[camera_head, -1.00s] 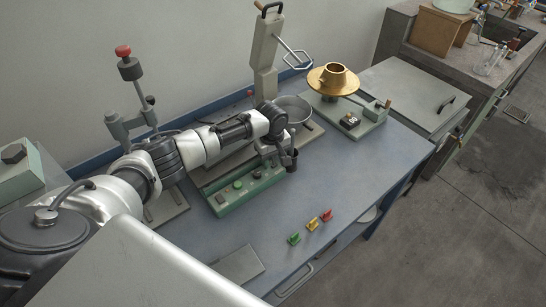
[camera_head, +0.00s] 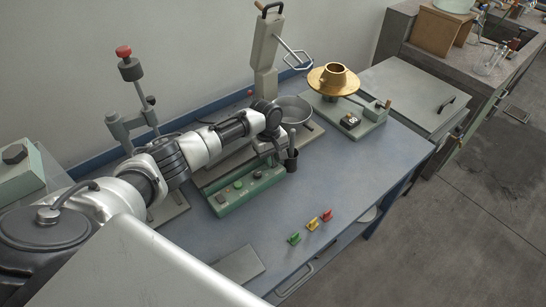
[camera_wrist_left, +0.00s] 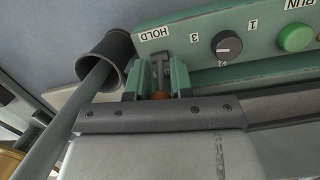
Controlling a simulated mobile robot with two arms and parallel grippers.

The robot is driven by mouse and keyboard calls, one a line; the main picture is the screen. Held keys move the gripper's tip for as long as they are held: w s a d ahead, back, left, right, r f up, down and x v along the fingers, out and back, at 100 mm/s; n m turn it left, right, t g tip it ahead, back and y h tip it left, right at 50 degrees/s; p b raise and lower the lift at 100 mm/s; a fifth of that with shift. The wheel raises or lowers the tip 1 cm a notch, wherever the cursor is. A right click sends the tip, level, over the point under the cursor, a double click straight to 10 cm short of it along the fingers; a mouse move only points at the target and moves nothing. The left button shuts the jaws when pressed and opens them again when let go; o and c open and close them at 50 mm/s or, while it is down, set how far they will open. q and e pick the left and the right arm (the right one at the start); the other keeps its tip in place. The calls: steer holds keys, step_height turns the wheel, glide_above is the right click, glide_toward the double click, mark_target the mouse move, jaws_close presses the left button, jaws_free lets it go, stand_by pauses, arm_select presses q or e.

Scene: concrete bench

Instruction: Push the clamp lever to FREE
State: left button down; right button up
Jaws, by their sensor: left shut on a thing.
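The green machine (camera_head: 245,192) stands in the middle of the bench, with buttons and a dial on its front. In the left wrist view the clamp lever (camera_wrist_left: 158,66) is a short dark lever with an orange-brown end, beside the label HOLD (camera_wrist_left: 153,32). My left gripper (camera_wrist_left: 158,78) is shut on the lever, one greenish finger on each side. No FREE label shows. In the head view my left gripper (camera_head: 275,149) is low over the right end of the machine; its fingertips and the lever are largely hidden there. My right gripper is not in view.
A black cup (camera_wrist_left: 103,56) with a grey rod is close beside the gripper. A steel bowl (camera_head: 294,108), a tall grey stand (camera_head: 264,67) and a brass piece (camera_head: 334,79) stand behind. Small coloured clips (camera_head: 312,224) lie in front.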

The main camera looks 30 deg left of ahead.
arm_select(q)
steer(key=c, duration=1)
jaws_free()
steer(key=shift+r, duration=0.1)
steer(key=r, duration=0.3)
steer(key=a+r, duration=0.1)
steer(key=r, duration=0.6)
steer(key=shift+w+a+r+b, duration=0.1)
steer(key=shift+a+r+b, duration=0.2)
steer(key=shift+b, duration=0.1)
